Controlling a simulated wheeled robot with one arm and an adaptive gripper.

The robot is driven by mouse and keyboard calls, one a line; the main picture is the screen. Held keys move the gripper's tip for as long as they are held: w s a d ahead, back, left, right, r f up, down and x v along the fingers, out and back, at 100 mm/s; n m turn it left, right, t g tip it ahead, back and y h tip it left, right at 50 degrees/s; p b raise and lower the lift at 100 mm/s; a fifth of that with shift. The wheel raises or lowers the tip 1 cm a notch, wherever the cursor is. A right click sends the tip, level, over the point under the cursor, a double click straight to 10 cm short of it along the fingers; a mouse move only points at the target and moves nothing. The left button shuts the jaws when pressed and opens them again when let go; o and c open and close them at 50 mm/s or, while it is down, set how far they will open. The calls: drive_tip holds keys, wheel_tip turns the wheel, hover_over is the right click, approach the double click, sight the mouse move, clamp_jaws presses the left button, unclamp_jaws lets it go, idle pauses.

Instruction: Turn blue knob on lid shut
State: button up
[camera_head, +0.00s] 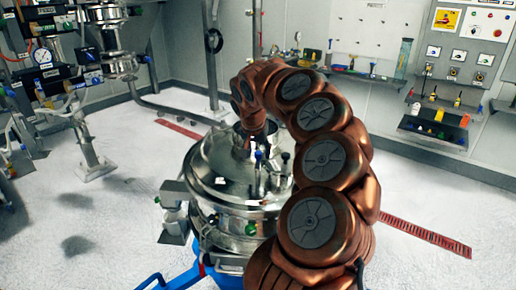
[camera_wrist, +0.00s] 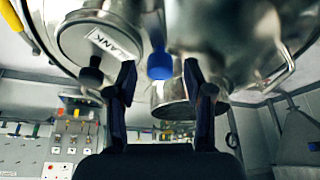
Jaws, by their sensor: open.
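The blue knob (camera_wrist: 160,66) shows in the wrist view, hanging down in the picture from the shiny metal of the vessel. My gripper (camera_wrist: 159,74) is open, with one dark finger on each side of the knob in the picture. I cannot tell whether the knob lies at the depth of the fingertips; no contact shows. In the head view the round steel lid (camera_head: 213,168) sits on the sifter vessel (camera_head: 208,208). My copper arm arches over its right side, and the gripper itself is hard to make out there.
A black knob (camera_wrist: 92,72) and a round cap marked "BLANK" (camera_wrist: 95,43) are close to the left finger in the wrist view. Upright fittings (camera_head: 271,175) stand on the lid. A blue base frame (camera_head: 180,277) lies below the vessel.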

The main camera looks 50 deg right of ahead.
drive_tip(key=shift+f, duration=0.15)
drive_tip(key=shift+c, duration=0.4)
clamp_jaws()
